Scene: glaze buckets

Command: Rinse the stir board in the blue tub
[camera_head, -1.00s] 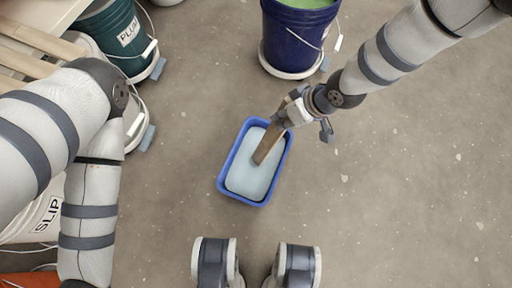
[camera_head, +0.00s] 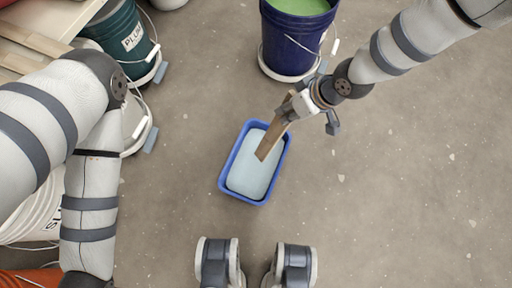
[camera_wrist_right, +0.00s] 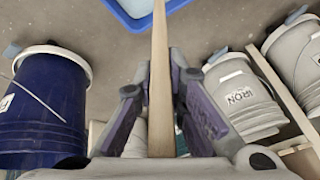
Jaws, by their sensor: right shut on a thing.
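The blue tub (camera_head: 225,183) stands on the floor, with pale bluish liquid in it. The stir board (camera_head: 270,143) is a flat brown wooden strip, tilted, its lower end over or in the tub's upper right part; I cannot tell whether it touches the liquid. My right gripper (camera_head: 290,112) is shut on the stir board, above and beyond the tub's far right corner. In the right wrist view the board (camera_wrist_right: 160,70) runs between the two fingers towards the tub (camera_wrist_right: 133,18). My left arm is at the left, but its gripper is out of the frame.
A dark blue bucket (camera_head: 290,42) with green glaze stands on a white dolly behind the tub. A teal bucket (camera_head: 118,38) and other buckets stand at the left by a wooden rack. Floor right of the tub is clear.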

